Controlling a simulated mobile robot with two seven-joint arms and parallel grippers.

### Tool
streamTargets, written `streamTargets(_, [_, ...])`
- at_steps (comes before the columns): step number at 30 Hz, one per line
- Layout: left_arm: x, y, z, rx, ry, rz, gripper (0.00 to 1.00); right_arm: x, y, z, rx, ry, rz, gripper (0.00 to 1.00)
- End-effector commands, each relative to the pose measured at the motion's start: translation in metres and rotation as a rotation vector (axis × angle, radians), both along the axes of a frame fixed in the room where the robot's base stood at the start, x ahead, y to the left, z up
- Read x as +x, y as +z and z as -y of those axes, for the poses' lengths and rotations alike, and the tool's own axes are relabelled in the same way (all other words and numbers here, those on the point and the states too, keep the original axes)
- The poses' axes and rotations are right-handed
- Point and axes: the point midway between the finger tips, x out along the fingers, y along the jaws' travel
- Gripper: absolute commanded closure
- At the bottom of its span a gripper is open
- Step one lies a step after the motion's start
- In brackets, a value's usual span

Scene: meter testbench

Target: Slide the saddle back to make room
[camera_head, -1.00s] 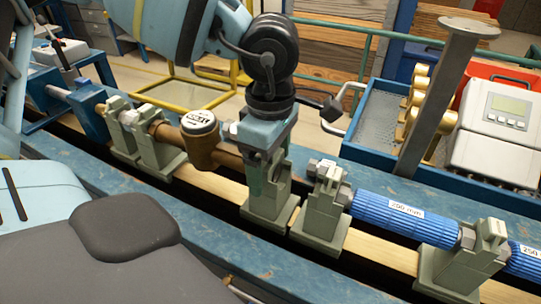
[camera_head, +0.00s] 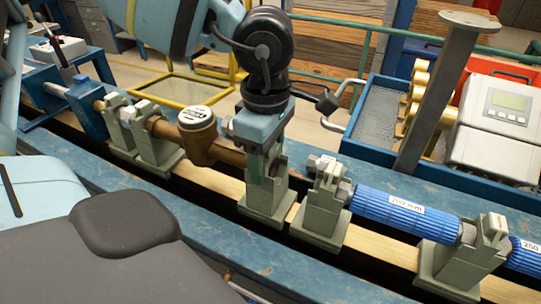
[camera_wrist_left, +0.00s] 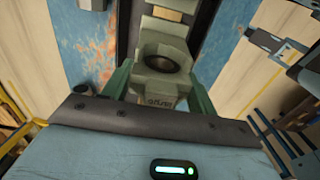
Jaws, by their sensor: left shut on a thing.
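My left gripper (camera_head: 264,160) comes down from above and is shut on a grey-green saddle (camera_head: 262,203) on the bench rail (camera_head: 215,182). In the left wrist view its two green fingers (camera_wrist_left: 160,98) sit on either side of the saddle (camera_wrist_left: 166,52), whose round dark opening shows. A brown meter (camera_head: 198,137) with a white round cap lies just left of the gripper, its pipe running toward the held saddle. The pipe's right end is hidden by the gripper. My right gripper is not in view.
Two saddles (camera_head: 155,148) stand at the meter's left. Another saddle (camera_head: 322,212) stands close to the right of the held one, beside a blue ribbed pipe (camera_head: 400,212). A grey post (camera_head: 437,95) and a blue tray (camera_head: 375,118) with brass parts are behind.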

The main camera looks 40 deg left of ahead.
Motion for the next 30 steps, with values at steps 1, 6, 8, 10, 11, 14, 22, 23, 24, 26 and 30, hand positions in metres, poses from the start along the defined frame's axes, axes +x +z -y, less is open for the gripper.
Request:
streamTargets(1, [0.000,0.000,-0.004,0.005,0.002,-0.001,0.94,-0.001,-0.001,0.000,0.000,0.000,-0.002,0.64])
streamTargets(6, [0.000,0.001,-0.005,0.007,0.002,-0.001,0.94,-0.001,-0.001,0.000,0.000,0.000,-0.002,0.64])
streamTargets(8, [0.000,0.001,-0.005,0.007,0.002,-0.001,0.94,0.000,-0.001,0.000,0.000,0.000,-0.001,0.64])
streamTargets(10, [0.000,0.001,-0.005,0.007,0.002,-0.001,0.39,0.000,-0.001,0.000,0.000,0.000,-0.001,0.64])
streamTargets(11, [0.000,0.001,-0.005,0.007,0.002,-0.001,0.35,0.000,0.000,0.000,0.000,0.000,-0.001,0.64])
streamTargets(14, [0.000,0.001,-0.005,0.006,0.002,0.000,0.22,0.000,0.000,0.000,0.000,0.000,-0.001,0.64])
streamTargets(22, [0.000,0.000,-0.005,0.005,0.002,-0.001,0.17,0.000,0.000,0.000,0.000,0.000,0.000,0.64])
streamTargets(23, [0.000,0.001,-0.005,0.005,0.002,-0.001,0.17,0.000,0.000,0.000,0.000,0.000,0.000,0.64])
streamTargets(24, [0.000,0.002,-0.004,0.005,0.002,0.000,0.17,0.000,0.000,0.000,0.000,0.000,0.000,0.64])
streamTargets(26, [0.000,0.005,-0.005,0.005,0.002,0.001,0.17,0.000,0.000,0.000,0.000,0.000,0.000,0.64])
streamTargets(30, [0.000,0.023,-0.005,0.005,0.003,0.004,0.17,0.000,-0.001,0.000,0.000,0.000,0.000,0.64])
